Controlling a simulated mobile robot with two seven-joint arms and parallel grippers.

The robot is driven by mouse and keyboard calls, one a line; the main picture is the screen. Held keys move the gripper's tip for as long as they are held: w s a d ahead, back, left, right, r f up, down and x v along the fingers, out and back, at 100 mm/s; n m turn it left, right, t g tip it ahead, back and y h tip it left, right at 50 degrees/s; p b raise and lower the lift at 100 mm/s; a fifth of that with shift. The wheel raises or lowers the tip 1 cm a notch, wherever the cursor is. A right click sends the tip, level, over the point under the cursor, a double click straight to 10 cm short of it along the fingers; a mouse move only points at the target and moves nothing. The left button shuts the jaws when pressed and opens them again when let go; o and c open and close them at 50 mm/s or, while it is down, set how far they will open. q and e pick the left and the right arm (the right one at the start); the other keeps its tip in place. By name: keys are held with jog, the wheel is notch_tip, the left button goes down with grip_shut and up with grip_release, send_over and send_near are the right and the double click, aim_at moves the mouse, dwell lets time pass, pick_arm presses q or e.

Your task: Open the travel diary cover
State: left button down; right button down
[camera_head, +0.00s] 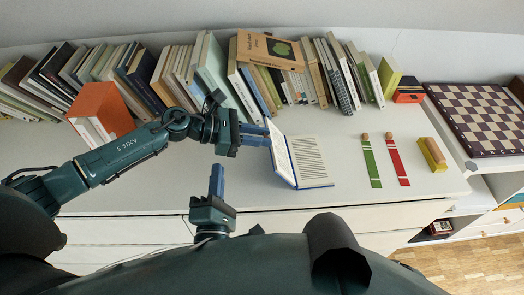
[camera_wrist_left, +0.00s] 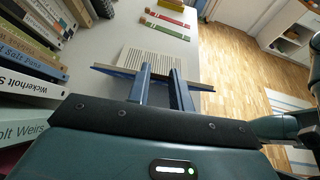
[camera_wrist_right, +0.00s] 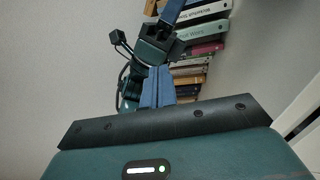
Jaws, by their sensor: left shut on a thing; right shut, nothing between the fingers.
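The travel diary (camera_head: 309,160) has a blue cover and lies on the white top with printed pages facing up. Its front cover (camera_head: 282,157) stands raised and tilted at the left side of the pages. My left gripper (camera_head: 267,137) is shut on the upper edge of that cover. In the left wrist view the diary (camera_wrist_left: 152,62) shows beyond the two blue fingers (camera_wrist_left: 162,85), with the cover edge across them. My right gripper (camera_head: 217,170) is shut and empty, left of the diary near the front edge. Its closed fingers also show in the right wrist view (camera_wrist_right: 157,88).
A row of books (camera_head: 180,75) lines the back, with an orange box (camera_head: 100,112) at the left. Green (camera_head: 371,162) and red (camera_head: 398,162) strips and a yellow block (camera_head: 433,155) lie right of the diary. A chessboard (camera_head: 480,120) is farther right.

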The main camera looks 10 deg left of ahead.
aim_at(277, 148)
jog(key=d+f+n+h, duration=0.1)
jog(key=d+f+n, duration=0.1)
jog(key=d+f, duration=0.4)
jog(key=x, duration=0.7)
jog(key=f+x, duration=0.1)
jog(key=x, duration=0.2)
jog(key=shift+w+a, duration=0.2)
jog(key=shift+w, duration=0.2)
jog(key=shift+w+d+r, duration=0.15)
jog(key=shift+d+r, duration=0.2)
jog(key=shift+d, duration=0.2)
jog(key=shift+w+d+r, duration=0.15)
jog(key=shift+d+r, duration=0.15)
jog(key=shift+d, duration=0.25)
jog(key=shift+w+d+r, duration=0.15)
jog(key=shift+d+r, duration=0.1)
jog(key=shift+d, duration=0.2)
jog(key=shift+d+h, duration=0.1)
jog(key=shift+h, duration=0.3)
